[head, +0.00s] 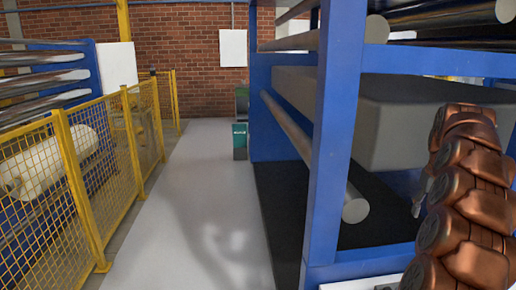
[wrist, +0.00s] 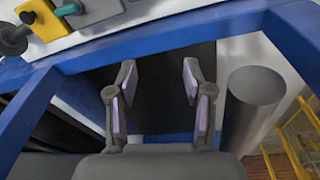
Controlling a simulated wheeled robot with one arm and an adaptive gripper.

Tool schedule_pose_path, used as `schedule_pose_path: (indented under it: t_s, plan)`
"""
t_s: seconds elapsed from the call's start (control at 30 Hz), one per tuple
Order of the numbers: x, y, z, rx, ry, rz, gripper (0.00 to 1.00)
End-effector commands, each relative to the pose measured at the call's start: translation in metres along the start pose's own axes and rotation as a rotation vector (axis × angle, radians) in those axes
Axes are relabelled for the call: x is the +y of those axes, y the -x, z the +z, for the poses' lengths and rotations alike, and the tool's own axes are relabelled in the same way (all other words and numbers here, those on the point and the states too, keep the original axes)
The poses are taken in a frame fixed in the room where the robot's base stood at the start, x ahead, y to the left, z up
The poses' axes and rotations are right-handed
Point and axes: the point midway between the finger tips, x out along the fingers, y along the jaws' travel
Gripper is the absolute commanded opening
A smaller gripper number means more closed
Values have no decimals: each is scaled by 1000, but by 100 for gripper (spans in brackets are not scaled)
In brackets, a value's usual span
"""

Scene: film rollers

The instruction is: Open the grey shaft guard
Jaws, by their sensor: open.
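A long grey box-shaped cover (head: 400,120) lies inside the blue machine frame in the head view; it may be the grey shaft guard, but I cannot tell for sure. Its handle or hinge is not clear. A grey metal roller (head: 355,205) runs below it, and a grey cylinder (wrist: 252,105) stands right of my gripper in the wrist view. My gripper (wrist: 158,82) is open, with nothing between its fingers, over a dark area inside the blue frame. My copper arm hides part of the machine's right side.
A blue frame post (head: 335,130) stands left of my arm. A yellow box with a dark knob (wrist: 45,20) sits on a pale panel beyond the blue beam (wrist: 160,38). Yellow mesh fencing (head: 90,170) borders the clear grey aisle (head: 195,210).

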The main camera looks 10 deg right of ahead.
Motion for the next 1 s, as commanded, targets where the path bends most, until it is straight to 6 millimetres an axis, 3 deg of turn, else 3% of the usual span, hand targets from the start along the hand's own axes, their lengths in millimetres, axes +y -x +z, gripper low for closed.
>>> schedule_pose_path:
  t_s: [0.03,0.2,0.5,0.8,1.0]
  plan:
    - [-20,4,4,-5,27,-14,51]
    - [-78,16,23,-16,99,-48,51]
    - [-168,30,81,-57,211,-88,51]
    - [-232,33,162,-110,293,-100,51]
    - [-259,28,223,-146,327,-95,51]
